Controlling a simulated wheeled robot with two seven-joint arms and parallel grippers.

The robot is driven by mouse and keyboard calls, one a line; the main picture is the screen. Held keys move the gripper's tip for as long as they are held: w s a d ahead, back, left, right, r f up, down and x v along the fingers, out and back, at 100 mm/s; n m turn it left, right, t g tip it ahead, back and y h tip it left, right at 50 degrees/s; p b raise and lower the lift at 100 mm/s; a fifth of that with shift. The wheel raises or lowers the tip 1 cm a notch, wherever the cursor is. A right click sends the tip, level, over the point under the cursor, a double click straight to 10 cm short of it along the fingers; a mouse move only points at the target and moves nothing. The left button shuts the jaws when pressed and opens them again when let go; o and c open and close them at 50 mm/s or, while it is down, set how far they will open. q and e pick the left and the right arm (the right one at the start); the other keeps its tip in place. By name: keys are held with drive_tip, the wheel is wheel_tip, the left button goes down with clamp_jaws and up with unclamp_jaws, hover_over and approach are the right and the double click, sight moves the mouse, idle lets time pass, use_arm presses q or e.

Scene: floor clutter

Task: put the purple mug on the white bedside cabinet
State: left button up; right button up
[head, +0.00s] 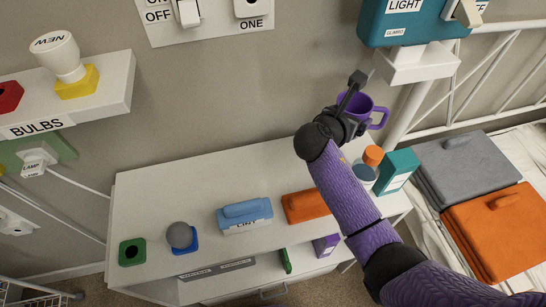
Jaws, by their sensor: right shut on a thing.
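The purple mug (375,112) is held up above the back right part of the white bedside cabinet (150,190), near the wall. My right gripper (350,105) is shut on the mug, at its left side. The mug's handle points right and its dark inside shows. My right arm crosses the right part of the cabinet and hides some of its top. My left gripper is out of view.
The back left of the top is clear. A bed with folded cloths (465,165) is at right.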

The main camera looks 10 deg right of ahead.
wheel_tip(320, 180, down, 11)
drive_tip(key=b, duration=0.7)
drive_tip(key=shift+s+r, duration=0.1)
drive_tip(key=shift+r, duration=0.4)
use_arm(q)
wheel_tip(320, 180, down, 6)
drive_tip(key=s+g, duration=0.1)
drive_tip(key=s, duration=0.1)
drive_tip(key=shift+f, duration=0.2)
use_arm(e)
drive_tip(key=shift+f, duration=0.15)
drive_tip(key=o, duration=1.1)
drive_tip(key=shift+s+a+r+p, duration=0.1)
drive_tip(key=shift+a+r+p, duration=0.05)
drive_tip(key=shift+r+p, duration=0.25)
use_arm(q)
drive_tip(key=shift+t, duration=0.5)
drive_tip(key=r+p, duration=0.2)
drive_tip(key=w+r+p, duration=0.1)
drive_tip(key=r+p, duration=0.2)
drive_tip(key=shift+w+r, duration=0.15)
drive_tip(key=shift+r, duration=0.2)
use_arm(e)
drive_tip(key=v, duration=1.1)
drive_tip(key=shift+s+a, duration=0.15)
drive_tip(key=shift+s, duration=0.05)
